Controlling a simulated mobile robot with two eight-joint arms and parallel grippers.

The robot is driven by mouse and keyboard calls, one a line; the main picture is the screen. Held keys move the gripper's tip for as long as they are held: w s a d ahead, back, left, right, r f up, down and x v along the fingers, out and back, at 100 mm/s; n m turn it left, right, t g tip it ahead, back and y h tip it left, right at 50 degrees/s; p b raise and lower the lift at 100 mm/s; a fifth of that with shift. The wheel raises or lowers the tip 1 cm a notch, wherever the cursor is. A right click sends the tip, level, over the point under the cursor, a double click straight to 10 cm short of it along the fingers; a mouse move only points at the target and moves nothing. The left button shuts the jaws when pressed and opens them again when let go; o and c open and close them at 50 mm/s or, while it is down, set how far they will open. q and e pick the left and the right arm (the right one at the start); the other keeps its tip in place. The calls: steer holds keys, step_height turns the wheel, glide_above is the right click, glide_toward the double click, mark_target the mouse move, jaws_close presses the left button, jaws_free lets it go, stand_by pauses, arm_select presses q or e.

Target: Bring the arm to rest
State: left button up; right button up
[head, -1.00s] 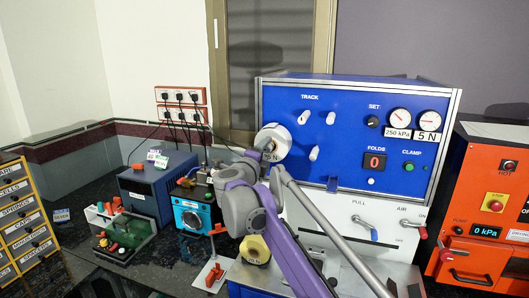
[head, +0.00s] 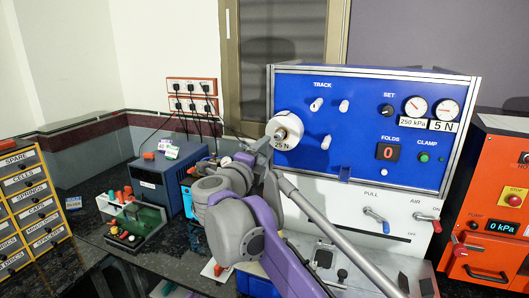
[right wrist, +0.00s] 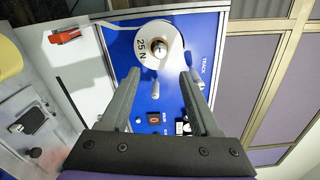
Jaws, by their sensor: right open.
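My right gripper (right wrist: 160,75) is open in the right wrist view, its two grey fingers apart with nothing held between them. Beyond the fingertips is the round white 25 N roll (right wrist: 158,42) on the blue panel. In the head view my right arm, grey and purple, reaches up from the bottom in front of the bench, and its gripper end lies near the 25 N roll (head: 285,131); the fingertips are hard to make out there. My left gripper is not in view.
The blue machine (head: 360,95) stands behind my arm, with a pull lever (head: 376,220) on its white front. An orange unit (head: 490,190) stands at right. A blue box (head: 160,188), a green tray (head: 140,220) and a yellow drawer cabinet (head: 28,190) are at left.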

steer(key=s+d+f+n+g+y, duration=0.2)
steer(key=s+d+f+n+g, duration=0.2)
steer(key=s+d+f+n, duration=0.3)
steer(key=s+d+f+n+g+y, duration=0.1)
steer(key=s+d+f+n+g, duration=0.2)
steer(key=s+f, duration=1.4)
steer(key=s+d+f+n+g+y, duration=0.2)
steer(key=s+d+f+n+g, duration=0.2)
steer(key=s+d+f+n, duration=0.7)
step_height(320, 180, down, 6)
steer(key=s+n, duration=0.1)
steer(key=n, duration=0.1)
steer(key=shift+d+r+n+g+y, duration=0.2)
steer(key=shift+d+n+g+y, duration=0.1)
steer(key=shift+d, duration=0.1)
